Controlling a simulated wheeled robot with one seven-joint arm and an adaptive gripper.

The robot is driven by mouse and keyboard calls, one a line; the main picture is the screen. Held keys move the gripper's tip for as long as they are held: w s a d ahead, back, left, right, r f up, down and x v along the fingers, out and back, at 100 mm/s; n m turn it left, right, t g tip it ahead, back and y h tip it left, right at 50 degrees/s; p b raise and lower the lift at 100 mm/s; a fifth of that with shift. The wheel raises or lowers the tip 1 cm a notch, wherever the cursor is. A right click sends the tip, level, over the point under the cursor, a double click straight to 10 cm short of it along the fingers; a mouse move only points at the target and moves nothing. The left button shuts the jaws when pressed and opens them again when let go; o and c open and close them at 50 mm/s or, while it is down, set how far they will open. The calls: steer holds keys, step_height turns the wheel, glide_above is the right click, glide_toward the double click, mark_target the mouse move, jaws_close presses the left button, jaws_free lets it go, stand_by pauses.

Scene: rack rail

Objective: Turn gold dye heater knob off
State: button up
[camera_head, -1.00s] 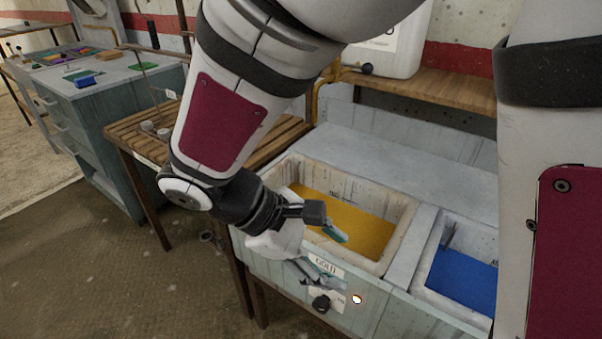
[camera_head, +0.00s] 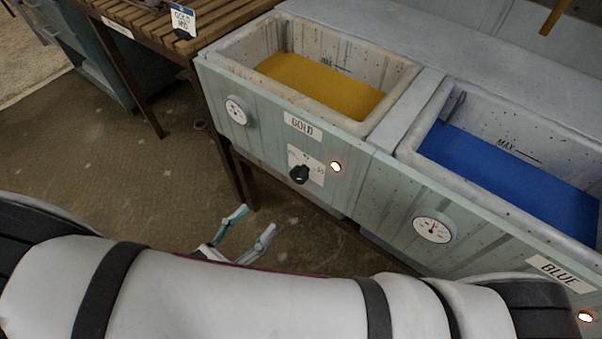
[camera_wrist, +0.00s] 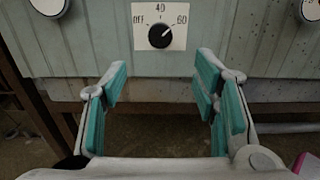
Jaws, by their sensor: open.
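The gold dye heater knob (camera_head: 299,174) is a black round knob on a white plate, on the front panel below the gold vat (camera_head: 284,114) and its GOLD label. In the wrist view the knob (camera_wrist: 161,36) sits beneath the marks OFF, 40 and 60, and its white pointer line is turned toward 60. My gripper (camera_head: 255,219) is open and empty, in front of the panel and apart from the knob. In the wrist view its teal-padded fingers (camera_wrist: 163,82) are spread below the knob, with nothing between them.
The blue vat (camera_head: 431,125) stands to the right, with its own gauge (camera_head: 434,227) and lit lamp (camera_head: 585,316). A gauge (camera_head: 236,110) is left of the gold knob. A slatted wooden table (camera_head: 140,25) stands at upper left. Open floor lies before the panel.

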mark_target(296, 179)
steer(key=b+x, duration=0.2)
steer(key=x, duration=1.1)
steer(key=shift+w+d, duration=0.2)
steer(key=shift+w, duration=0.05)
steer(key=c, duration=1.2)
